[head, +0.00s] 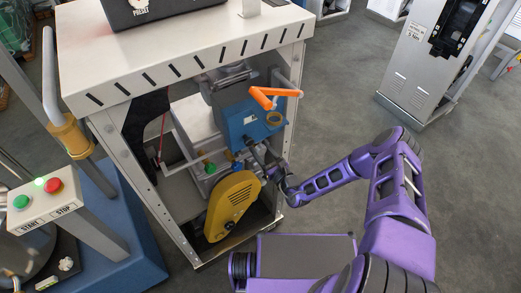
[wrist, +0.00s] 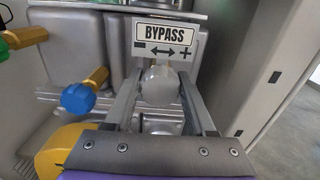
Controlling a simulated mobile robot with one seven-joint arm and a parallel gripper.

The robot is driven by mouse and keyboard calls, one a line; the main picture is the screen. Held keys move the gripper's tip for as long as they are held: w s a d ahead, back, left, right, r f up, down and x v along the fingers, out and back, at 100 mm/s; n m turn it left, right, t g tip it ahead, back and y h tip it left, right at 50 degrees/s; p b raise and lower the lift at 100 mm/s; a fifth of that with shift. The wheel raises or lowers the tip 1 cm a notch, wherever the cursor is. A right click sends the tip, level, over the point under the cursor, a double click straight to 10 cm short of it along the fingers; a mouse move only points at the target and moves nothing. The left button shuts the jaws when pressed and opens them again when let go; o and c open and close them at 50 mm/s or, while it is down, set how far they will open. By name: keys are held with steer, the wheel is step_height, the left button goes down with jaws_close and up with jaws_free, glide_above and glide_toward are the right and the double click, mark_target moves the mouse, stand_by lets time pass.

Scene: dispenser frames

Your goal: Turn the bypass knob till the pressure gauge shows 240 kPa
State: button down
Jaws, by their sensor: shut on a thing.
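The bypass knob (wrist: 160,86) is a rounded light grey knob in the middle of the wrist view, right under a sign (wrist: 163,37) reading BYPASS with a minus on the left, a plus on the right and a double arrow. My gripper (wrist: 158,92) has one finger on each side of the knob and is shut on it. In the head view my gripper (head: 277,172) reaches into the right side of the dispenser frame, beside the yellow cover; the knob is hidden there. I cannot make out a pressure gauge or its reading in either view.
A blue knob (wrist: 78,97) on a brass stem sits left of my gripper. A yellow cover (head: 233,204) is just below left, and a blue box (head: 245,122) with an orange handle (head: 272,96) is above. A START/STOP panel (head: 45,200) stands at left.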

steer(key=shift+m, duration=1.4)
steer(key=shift+c, duration=1.1)
jaws_free()
steer(key=shift+d, duration=0.1)
steer(key=v, duration=1.7)
steer(key=shift+s+d, duration=0.1)
steer(key=shift+s, duration=0.05)
